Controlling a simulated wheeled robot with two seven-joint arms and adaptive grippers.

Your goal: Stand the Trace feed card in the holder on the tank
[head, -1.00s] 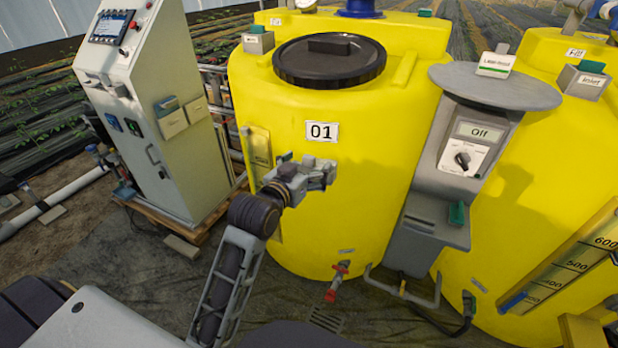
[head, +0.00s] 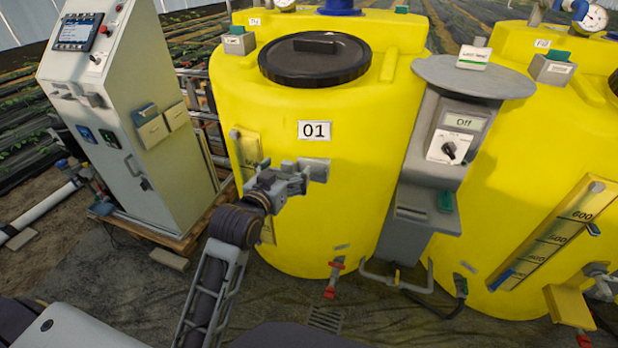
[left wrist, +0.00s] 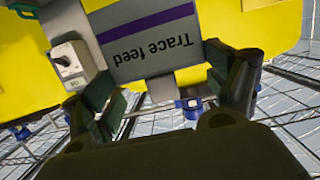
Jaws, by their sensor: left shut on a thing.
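My left gripper (head: 300,180) is in front of the yellow tank marked 01 (head: 350,215), below its label. It is shut on the Trace feed card (head: 314,168), which shows as a small grey plate in the head view. In the left wrist view the grey card (left wrist: 160,45) with a purple stripe reads upside down between the fingers (left wrist: 172,88). A small grey holder with a green top (head: 239,41) stands on the tank's upper left edge. A similar one (head: 552,69) stands on the right tank. My right gripper is not in view.
A grey pedestal with a round top (head: 475,78) stands between the tanks, bearing a green-striped card (head: 473,57). A white control cabinet (head: 125,120) stands at the left. A red-handled valve (head: 332,278) is low on tank 01.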

